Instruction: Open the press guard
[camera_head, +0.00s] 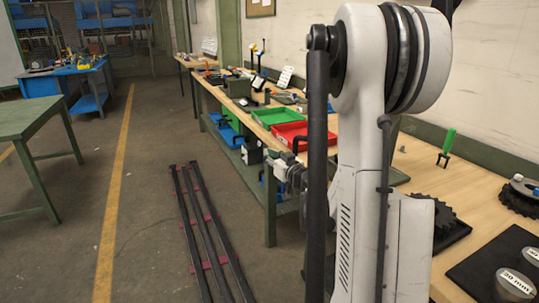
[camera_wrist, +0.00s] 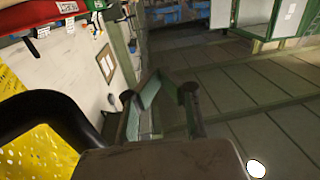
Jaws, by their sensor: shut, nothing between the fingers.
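A yellow perforated panel (camera_wrist: 35,150) shows at the lower left edge of the wrist view. It may be the press guard, but only part of it is in view. A thick black curved tube (camera_wrist: 45,108) crosses in front of it; I cannot tell whether it is a handle or where it is fixed. My gripper (camera_wrist: 160,92) is shut and empty, to the right of the panel and tube, with no visible contact with the panel. In the head view my arm covers much of the bench, and I cannot make out a press guard there.
In the head view a long workbench (camera_head: 222,94) carries a green tray (camera_head: 268,117), a red tray (camera_head: 290,133) and tools. A dark toothed gear (camera_head: 443,216) lies at the near right. Black rails (camera_head: 203,237) lie on the floor.

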